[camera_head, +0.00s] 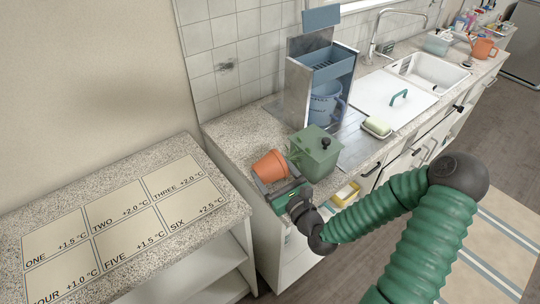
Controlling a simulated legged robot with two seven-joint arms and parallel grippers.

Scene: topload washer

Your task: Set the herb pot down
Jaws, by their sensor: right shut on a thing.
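A terracotta pot (268,167), the only thing here that looks like the herb pot, is tilted at the near end of the speckled counter. No plant shows in it. My right gripper (287,190) comes in from the right and is shut on the pot at its near side. The fingers are small and partly hidden, and I cannot tell whether the pot touches the counter. My left gripper is not in view.
A lower speckled counter (215,207) at left carries a mat of numbered cells (112,238), all empty. A gap separates the counters. An open drawer (345,194) holds yellow items. The sink (435,72) is farther back.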

